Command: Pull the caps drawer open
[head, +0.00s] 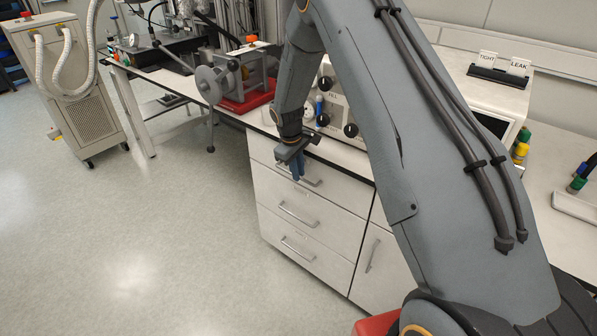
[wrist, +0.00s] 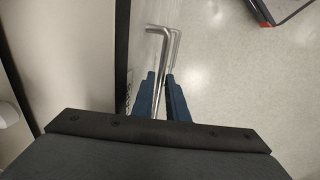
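The white drawer unit under the bench has several fronts. Its top drawer (head: 325,184) looks flush with the fronts below, and most of its handle (head: 312,181) is behind my gripper (head: 297,165). In the wrist view the metal handle (wrist: 158,31) runs down between the two blue fingers of my gripper (wrist: 161,88). The fingers are close together, one on each side of the bar, and look shut on it.
Two lower drawers have handles (head: 299,214) and (head: 297,250); a door with a handle (head: 372,255) is to their right. A red-based device (head: 240,85) and a knobbed panel (head: 335,110) stand on the bench. The floor (head: 150,220) in front is clear.

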